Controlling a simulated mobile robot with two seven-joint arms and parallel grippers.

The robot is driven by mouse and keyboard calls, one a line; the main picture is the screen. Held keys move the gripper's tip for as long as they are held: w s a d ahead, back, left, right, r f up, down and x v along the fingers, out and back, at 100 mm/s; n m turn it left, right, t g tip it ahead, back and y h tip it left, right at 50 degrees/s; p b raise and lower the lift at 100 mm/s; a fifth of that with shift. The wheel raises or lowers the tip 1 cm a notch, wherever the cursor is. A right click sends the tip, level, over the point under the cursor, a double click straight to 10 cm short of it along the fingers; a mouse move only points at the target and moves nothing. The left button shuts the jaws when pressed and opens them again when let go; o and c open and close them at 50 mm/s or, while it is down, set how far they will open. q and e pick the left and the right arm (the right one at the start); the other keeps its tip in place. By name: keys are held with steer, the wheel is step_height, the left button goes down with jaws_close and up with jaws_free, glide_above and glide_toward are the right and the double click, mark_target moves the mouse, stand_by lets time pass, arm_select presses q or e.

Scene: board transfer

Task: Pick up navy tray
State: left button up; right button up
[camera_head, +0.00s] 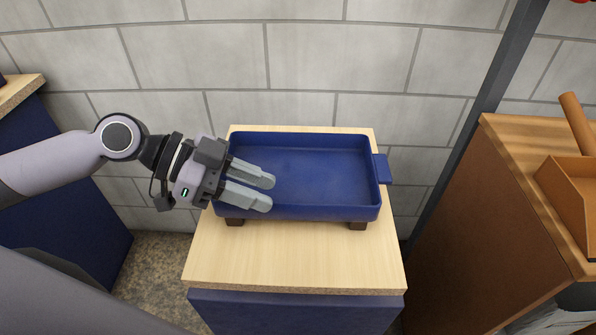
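The navy tray (320,212) is a shallow rectangular tray. It sits level on dark feet or blocks on a pale wooden tabletop, and a handle tab (383,168) sticks out from its right end. My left gripper (268,190) comes in from the left, over the tray's left end. Its two grey fingers point right, over the tray's inside, with a gap between them and nothing visible in the gap. The gripper hides part of the tray's left end, including any handle there. I cannot tell whether the fingers touch the tray. My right gripper is not in view.
The pale wooden tabletop (295,262) has free room in front of the tray. A brick wall (310,60) stands close behind. A brown cabinet (495,220) at right bears an orange-brown container (570,195). A dark post (490,90) rises between. A navy cabinet (60,200) stands left.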

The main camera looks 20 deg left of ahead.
mark_target(288, 204)
arm_select(q)
steer(key=shift+p+x, duration=0.35)
steer(key=shift+x, duration=2)
steer(key=shift+s+a+f, duration=0.1)
steer(key=shift+s, duration=0.05)
steer(key=shift+c, duration=0.3)
jaws_close()
